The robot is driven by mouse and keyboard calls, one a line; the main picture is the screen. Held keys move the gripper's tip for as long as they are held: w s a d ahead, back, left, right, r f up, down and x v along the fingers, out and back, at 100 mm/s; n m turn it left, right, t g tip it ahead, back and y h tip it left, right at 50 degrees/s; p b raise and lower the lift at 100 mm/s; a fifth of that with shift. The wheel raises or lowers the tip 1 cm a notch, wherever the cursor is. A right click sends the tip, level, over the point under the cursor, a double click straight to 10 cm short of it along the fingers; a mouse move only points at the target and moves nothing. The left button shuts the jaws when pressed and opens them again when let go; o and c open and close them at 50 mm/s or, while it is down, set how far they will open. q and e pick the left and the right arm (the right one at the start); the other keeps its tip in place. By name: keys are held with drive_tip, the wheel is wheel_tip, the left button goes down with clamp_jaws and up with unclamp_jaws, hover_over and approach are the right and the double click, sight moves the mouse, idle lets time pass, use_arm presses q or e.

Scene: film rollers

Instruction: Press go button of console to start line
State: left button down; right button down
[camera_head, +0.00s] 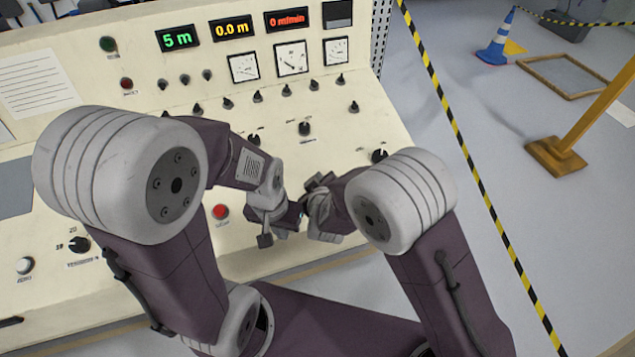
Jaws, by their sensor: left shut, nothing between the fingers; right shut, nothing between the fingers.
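The cream console (350,115) fills the left and middle of the head view. A red button (220,211) shows on its lower panel, just left of my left gripper (278,220); its label is too small to read. No button clearly marked go is visible; part of the panel is hidden behind my arms and grippers. My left gripper is shut and empty over the lower panel. My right gripper (318,212) is shut and empty close beside it on the right. I cannot tell whether either touches the console.
Green digits (177,38) read 5 m, yellow digits read 0.0 m, red digits read 0 m/min. A green round fitting (107,44), a dark red one (126,84), dials, several black knobs and a white button (25,265) are on the console. Striped tape (470,150) crosses the floor at right.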

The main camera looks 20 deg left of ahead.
drive_tip(key=shift+f, duration=0.1)
idle(0.3)
drive_tip(key=shift+w+f, duration=0.1)
drive_tip(key=shift+f, duration=0.2)
drive_tip(key=shift+a+f+b, duration=0.1)
drive_tip(key=shift+f+b, duration=0.25)
drive_tip(key=shift+f, duration=0.15)
idle(0.6)
drive_tip(key=shift+r+p, duration=0.9)
drive_tip(key=r+p, duration=0.3)
drive_tip(key=s+d+r+p, duration=0.1)
drive_tip(key=r, duration=0.1)
drive_tip(key=shift+s+p, duration=0.1)
drive_tip(key=shift+p, duration=0.3)
drive_tip(key=shift+f, duration=0.1)
